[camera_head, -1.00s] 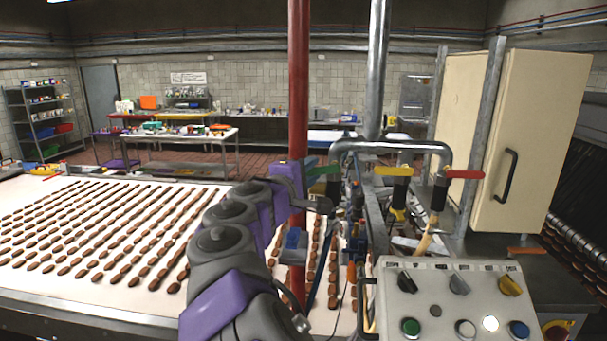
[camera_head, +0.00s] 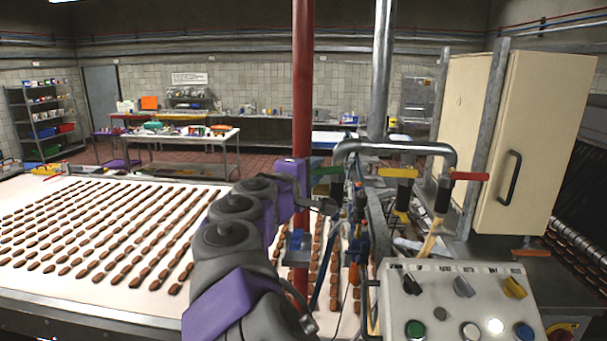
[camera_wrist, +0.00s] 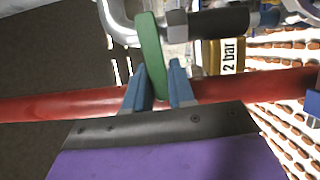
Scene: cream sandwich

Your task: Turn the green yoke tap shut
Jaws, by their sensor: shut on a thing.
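The green tap handle (camera_head: 327,171) sits at the left end of a bent silver pipe (camera_head: 395,147), beside the red upright pipe. In the wrist view the green handle (camera_wrist: 151,50) is a flat bar whose lower end lies between the two blue fingertips of my gripper (camera_wrist: 159,88). My gripper is shut on that end. The bar's other end sticks out beyond the fingers, next to a dark cylindrical valve body (camera_wrist: 220,23). In the head view my wrist hides part of the gripper and its fingers are hard to make out.
The red upright pipe (camera_head: 303,90) passes close to my gripper. A yellow tap handle (camera_head: 396,173) and a red one (camera_head: 469,177) stand to the right. A control panel (camera_head: 455,300) stands front right. A belt with rows of brown biscuits (camera_head: 100,235) fills the left.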

